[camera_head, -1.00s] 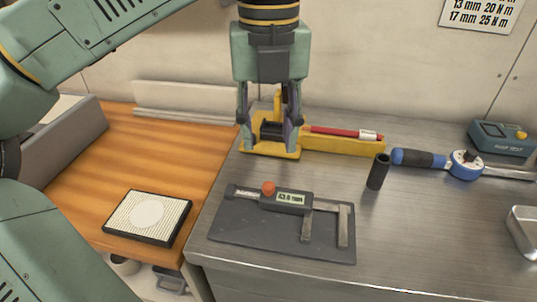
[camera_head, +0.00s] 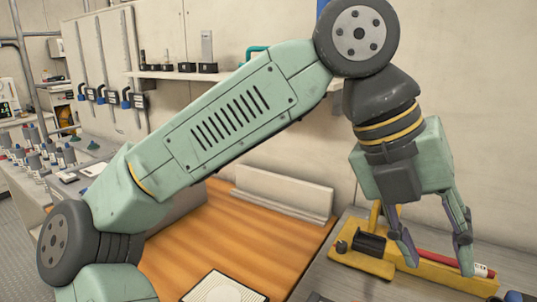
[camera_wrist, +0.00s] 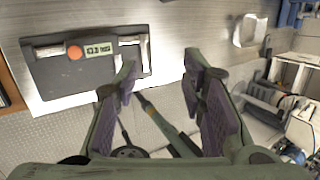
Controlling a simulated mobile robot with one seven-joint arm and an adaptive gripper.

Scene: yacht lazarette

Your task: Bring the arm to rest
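My arm crosses the head view from lower left to upper right. My gripper (camera_head: 440,265) hangs at its end on the right, slightly tilted. Its two fingers are spread with nothing between them. In the head view they overlap a yellow holder (camera_head: 372,264) with a black part and a red stick-like tool (camera_head: 436,261) with a white label; the gap between fingers and holder is hard to judge. In the wrist view my open gripper (camera_wrist: 163,82) shows purple finger pads, with the metal bench edge and floor behind.
The wooden bench top (camera_head: 250,236) is largely clear, with a white textured pad (camera_head: 225,288) at the front. Behind stand the wall and a shelf (camera_head: 225,72) with small dark items.

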